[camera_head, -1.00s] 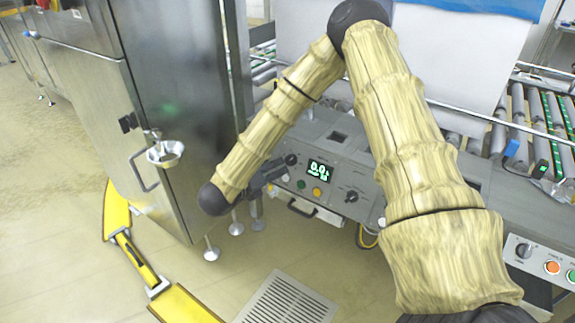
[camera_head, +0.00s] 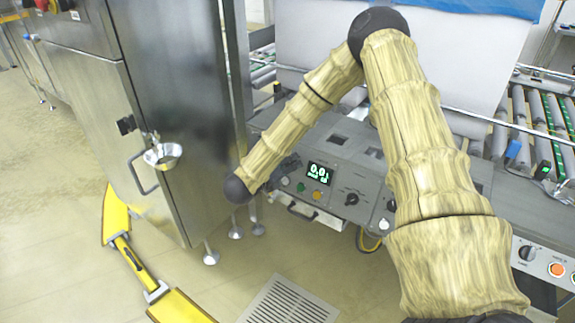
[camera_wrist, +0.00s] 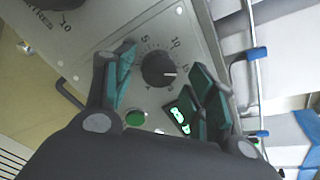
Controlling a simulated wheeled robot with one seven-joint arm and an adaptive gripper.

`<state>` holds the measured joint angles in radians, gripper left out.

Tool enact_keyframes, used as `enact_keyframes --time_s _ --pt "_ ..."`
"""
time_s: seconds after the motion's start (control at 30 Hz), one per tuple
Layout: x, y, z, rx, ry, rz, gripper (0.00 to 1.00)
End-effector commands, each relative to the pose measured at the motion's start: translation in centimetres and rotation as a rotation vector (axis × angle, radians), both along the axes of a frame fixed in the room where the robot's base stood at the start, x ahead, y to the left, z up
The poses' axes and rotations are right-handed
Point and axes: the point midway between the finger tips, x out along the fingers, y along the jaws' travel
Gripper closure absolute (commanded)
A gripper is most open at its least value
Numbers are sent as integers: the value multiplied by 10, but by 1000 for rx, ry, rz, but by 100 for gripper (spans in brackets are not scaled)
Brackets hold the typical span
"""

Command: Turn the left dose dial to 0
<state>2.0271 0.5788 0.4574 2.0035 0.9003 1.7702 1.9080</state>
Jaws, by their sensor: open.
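The left dose dial (camera_wrist: 155,70) is a round black knob on the grey control panel (camera_wrist: 125,25) in the wrist view. A scale with 5, 10 and 15 runs around it, and its pale mark points to the right, near or just past the 15. My gripper (camera_wrist: 162,58) is open, with one teal-padded finger on either side of the knob. I cannot tell whether the fingers touch it. The lit green display (camera_head: 319,172) shows what looks like 0.0.
A second black dial (camera_head: 352,199) sits to the right on the same panel. A green button (camera_wrist: 135,118) is close to the left finger. A steel cabinet (camera_head: 185,110) stands close left of my forearm. Roller conveyors (camera_head: 540,120) lie behind at the right.

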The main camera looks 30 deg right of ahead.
Motion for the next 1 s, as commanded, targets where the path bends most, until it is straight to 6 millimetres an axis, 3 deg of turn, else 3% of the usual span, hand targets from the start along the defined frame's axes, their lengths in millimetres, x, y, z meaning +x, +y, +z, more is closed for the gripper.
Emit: enact_keyframes --time_s 0.03,0.2,0.3,0.67,1.0 --pt "0 0 0 0 0 0 46" --pt "0 0 0 0 0 0 77" --pt "0 0 0 0 -1 0 90" --pt "-1 -1 3 -18 40 14 90" --pt "-2 -4 8 -101 241 91 90"
